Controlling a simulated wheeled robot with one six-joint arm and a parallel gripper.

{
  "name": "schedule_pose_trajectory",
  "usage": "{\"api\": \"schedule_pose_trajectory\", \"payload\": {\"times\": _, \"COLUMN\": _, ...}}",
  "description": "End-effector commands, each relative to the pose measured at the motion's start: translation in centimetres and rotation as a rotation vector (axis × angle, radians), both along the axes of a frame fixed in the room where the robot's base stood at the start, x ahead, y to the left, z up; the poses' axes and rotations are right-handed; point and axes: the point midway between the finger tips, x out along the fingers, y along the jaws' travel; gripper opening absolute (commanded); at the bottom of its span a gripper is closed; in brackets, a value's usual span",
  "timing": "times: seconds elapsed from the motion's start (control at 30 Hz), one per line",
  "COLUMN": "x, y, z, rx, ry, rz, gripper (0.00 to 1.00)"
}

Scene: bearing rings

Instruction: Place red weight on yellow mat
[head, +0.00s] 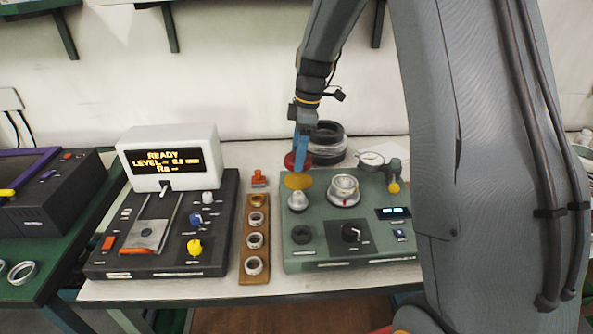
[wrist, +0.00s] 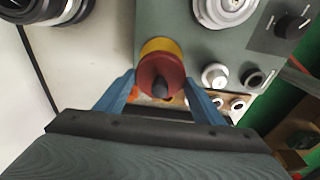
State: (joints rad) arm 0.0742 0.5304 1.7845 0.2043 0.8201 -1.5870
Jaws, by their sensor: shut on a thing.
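The red weight (head: 290,163), a round red piece with a dark knob on top, is between the blue fingers of my gripper (head: 300,160). In the wrist view the red weight (wrist: 150,70) sits between the two fingertips of my gripper (wrist: 163,88), which is shut on it. The yellow mat (head: 298,181) is a round disc at the back left of the green device. In the wrist view the yellow mat (wrist: 161,44) shows as a crescent beyond the weight, which covers the rest. The weight is at or just above the mat; I cannot tell whether they touch.
The green device (head: 330,230) also carries a silver round fixture (head: 344,190), a small silver knob (head: 298,199) and a dial gauge (head: 371,160). A wooden strip with rings (head: 254,273) lies to its left. Dark rings (head: 327,142) are stacked behind.

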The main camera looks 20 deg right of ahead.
Motion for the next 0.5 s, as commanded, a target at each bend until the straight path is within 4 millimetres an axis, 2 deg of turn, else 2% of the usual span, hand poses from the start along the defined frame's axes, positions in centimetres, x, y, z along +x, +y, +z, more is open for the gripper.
{"api": "schedule_pose_trajectory", "payload": {"times": 0.1, "x": 0.0, "y": -0.1, "z": -1.3, "rx": 0.0, "ry": -0.001, "rz": -0.002, "gripper": 0.19}}
{"api": "schedule_pose_trajectory", "payload": {"times": 0.33, "x": 0.0, "y": 0.0, "z": -2.8, "rx": -0.001, "ry": -0.001, "rz": 0.0, "gripper": 0.19}}
{"api": "schedule_pose_trajectory", "payload": {"times": 0.5, "x": 0.0, "y": 0.0, "z": -5.0, "rx": 0.0, "ry": 0.0, "rz": 0.0, "gripper": 0.19}}
